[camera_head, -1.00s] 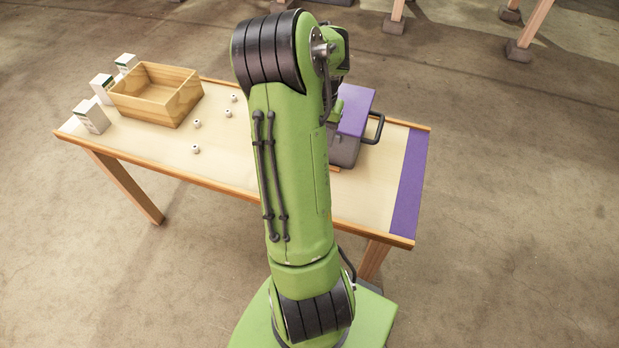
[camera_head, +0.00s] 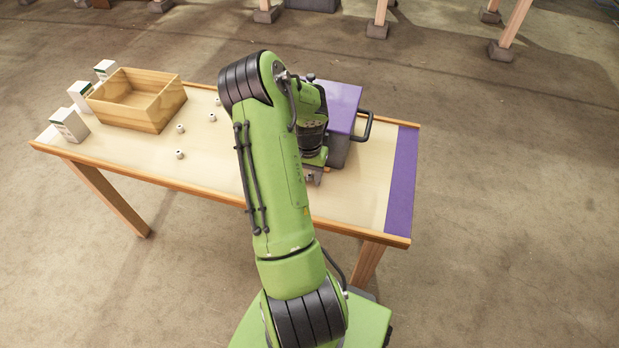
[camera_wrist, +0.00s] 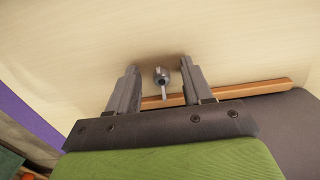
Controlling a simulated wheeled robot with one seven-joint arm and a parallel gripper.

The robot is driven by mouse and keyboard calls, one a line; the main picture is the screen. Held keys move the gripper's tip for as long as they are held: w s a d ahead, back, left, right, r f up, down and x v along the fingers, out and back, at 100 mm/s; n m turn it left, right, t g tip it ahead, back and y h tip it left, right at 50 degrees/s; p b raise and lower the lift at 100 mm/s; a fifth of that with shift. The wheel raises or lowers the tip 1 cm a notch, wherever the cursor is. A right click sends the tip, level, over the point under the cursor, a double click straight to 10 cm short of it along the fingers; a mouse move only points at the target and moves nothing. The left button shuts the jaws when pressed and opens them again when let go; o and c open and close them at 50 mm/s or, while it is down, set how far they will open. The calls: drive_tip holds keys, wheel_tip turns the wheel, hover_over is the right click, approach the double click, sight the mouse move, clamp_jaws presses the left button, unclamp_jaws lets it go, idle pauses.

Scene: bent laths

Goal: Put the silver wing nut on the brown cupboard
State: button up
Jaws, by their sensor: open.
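In the wrist view a small silver piece (camera_wrist: 161,74), which looks like the wing nut, is between my gripper's (camera_wrist: 159,66) two fingers. It has a round body with a dark centre and a thin pale part below it. The fingers are open, one on each side, with gaps to it. I cannot tell its exact height relative to the fingertips. In the head view my gripper (camera_head: 313,177) is low over the table (camera_head: 345,205), left of the purple-topped box; my arm hides much there. I can make out no brown cupboard in these frames.
A grey box with a purple lid (camera_head: 333,103) and side handle stands close beside my gripper. An open wooden crate (camera_head: 135,100), white cartons (camera_head: 70,125) and several small pale nuts (camera_head: 180,154) are on the left.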

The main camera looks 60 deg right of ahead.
sight(308, 177)
drive_tip(key=shift+r, duration=0.1)
drive_tip(key=shift+c, duration=0.3)
clamp_jaws()
wheel_tip(308, 177, up, 18)
drive_tip(key=p, duration=0.4)
